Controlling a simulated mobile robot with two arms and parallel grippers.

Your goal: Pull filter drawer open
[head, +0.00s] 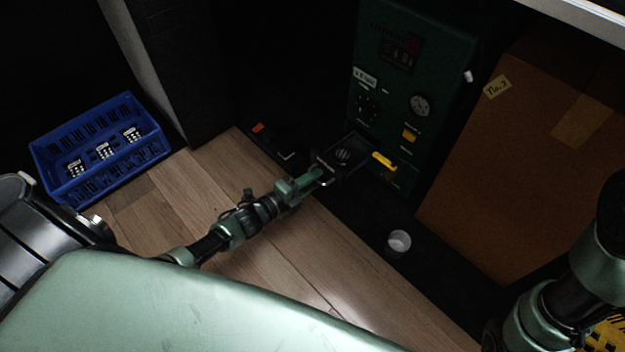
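A dark green machine (400,100) with a round gauge, a small display and yellow parts stands at the back. A black filter drawer (350,152) with a round dark piece on top sticks out of its lower front, towards me. My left gripper (322,175) reaches in from the lower left and is at the drawer's front end, by its handle. The fingertips are small and dark there, so I cannot tell whether they are closed on the handle. My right arm shows at the right edge, but its gripper is out of view.
A large cardboard box (530,150) stands right of the machine. A blue crate (98,150) with several small items is at the left. Wooden floor (170,190) between is clear.

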